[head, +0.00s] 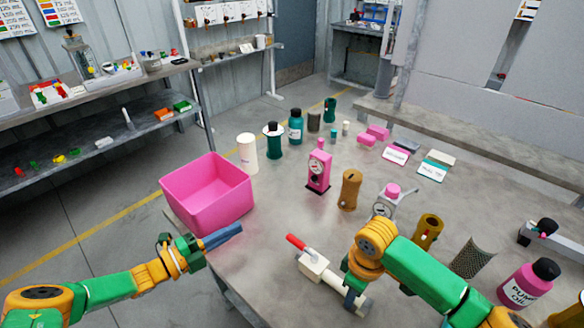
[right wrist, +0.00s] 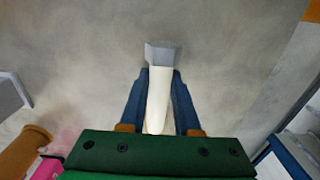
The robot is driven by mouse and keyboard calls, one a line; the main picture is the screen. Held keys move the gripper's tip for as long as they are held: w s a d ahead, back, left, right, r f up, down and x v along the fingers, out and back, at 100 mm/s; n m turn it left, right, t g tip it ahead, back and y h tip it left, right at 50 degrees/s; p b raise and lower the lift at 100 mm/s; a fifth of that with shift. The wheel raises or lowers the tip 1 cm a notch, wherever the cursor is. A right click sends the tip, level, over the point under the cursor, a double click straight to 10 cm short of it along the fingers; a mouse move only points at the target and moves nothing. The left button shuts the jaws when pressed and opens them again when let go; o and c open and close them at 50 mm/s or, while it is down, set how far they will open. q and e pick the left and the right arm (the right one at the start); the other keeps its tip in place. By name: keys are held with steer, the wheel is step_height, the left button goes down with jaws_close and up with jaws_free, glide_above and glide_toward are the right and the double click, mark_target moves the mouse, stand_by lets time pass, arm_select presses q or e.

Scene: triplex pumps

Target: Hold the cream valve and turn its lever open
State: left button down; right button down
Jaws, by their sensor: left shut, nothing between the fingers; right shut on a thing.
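The cream valve (head: 315,268) lies on the grey workbench near its front edge, with its red lever (head: 297,242) pointing up and left. My right gripper (head: 350,290) is shut on the valve's body, partly hidden behind my right arm in the head view. In the right wrist view, the blue fingers stand on both sides of the cream body (right wrist: 159,95), with a grey end piece (right wrist: 160,54) beyond them. The lever does not show there. My left gripper (head: 240,229) is shut and empty, left of the lever and apart from it, below the pink bin.
A pink bin (head: 190,210) stands at the bench's left edge, close to my left gripper. A pink pump (head: 319,170), a brown cylinder (head: 349,190) and several bottles stand behind the valve. A pink bottle (head: 527,283) is at the right. The bench between bin and lever is clear.

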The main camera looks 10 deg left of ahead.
steer(key=c, duration=0.5)
jaws_free()
steer(key=shift+c, duration=0.2)
